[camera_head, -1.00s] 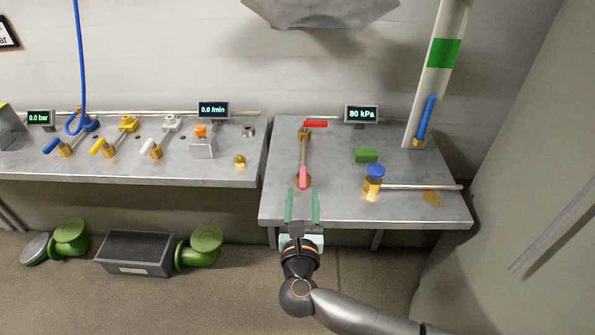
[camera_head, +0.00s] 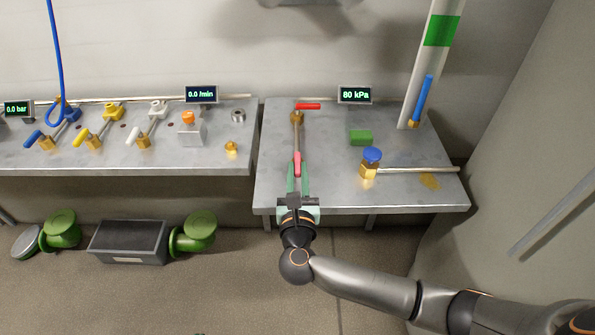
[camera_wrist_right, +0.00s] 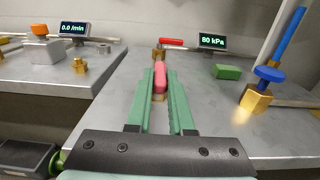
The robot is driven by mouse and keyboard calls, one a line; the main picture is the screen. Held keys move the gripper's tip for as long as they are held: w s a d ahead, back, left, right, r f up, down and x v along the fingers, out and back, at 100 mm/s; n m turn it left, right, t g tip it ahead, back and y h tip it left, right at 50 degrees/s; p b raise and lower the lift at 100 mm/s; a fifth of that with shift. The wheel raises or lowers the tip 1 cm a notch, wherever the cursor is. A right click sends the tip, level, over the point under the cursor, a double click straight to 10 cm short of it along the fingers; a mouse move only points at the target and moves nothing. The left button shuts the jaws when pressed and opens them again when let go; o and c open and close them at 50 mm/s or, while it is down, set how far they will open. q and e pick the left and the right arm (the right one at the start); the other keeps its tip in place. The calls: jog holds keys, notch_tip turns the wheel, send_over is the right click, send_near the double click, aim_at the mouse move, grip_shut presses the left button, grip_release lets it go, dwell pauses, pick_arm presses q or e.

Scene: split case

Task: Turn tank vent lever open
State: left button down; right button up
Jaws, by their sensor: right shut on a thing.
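A pinkish-red lever (camera_head: 297,160) stands at the near end of a pipe on the right metal bench, its handle pointing toward me. My right gripper (camera_head: 298,174) reaches in from the bench's front edge, with its green fingers on either side of that handle and shut on it. The lever (camera_wrist_right: 160,74) also shows between the fingers in the right wrist view; its lower part is partly hidden by them. A second, brighter red lever (camera_head: 308,106) lies sideways at the far end of the same pipe. My left gripper is not in view.
A display reading 80 kPa (camera_head: 355,95) stands at the back. Right of the gripper are a green block (camera_head: 361,138), a blue-knobbed brass valve (camera_head: 371,157) and a blue lever (camera_head: 422,98) by a white post. The left bench (camera_head: 205,160) carries several valves.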

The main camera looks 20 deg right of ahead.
grip_shut()
